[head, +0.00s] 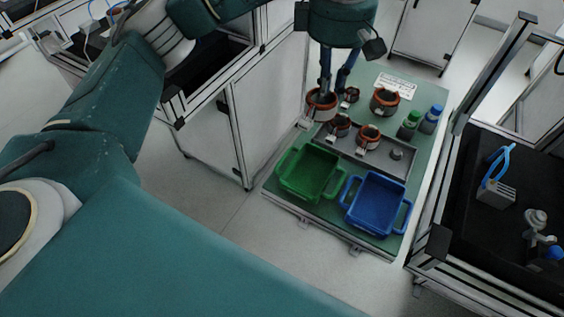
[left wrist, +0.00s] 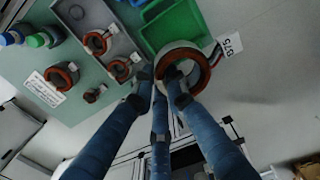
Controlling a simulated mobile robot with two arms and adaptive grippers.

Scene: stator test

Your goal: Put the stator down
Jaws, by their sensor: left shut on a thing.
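My left gripper (head: 325,88) is shut on an orange-rimmed, grey stator (head: 322,106) at the back left edge of the green table. In the left wrist view the fingers (left wrist: 164,82) hold this stator (left wrist: 190,55), and a white tag reading B75 (left wrist: 231,44) hangs from it. There it looks larger and nearer than the other stators, overlapping the table edge and the floor. A large stator (head: 384,102) and a small one (head: 350,95) stand on the table. Two more stators (head: 339,126) (head: 369,135) sit in a grey tray. My right gripper is not in view.
A green bin (head: 287,177) and a blue bin (head: 356,213) stand at the front of the table (head: 428,112). Green-capped (head: 409,124) and blue-capped (head: 431,119) bottles stand at the right. A white label sheet (head: 396,85) lies at the back. A white cabinet borders the left.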

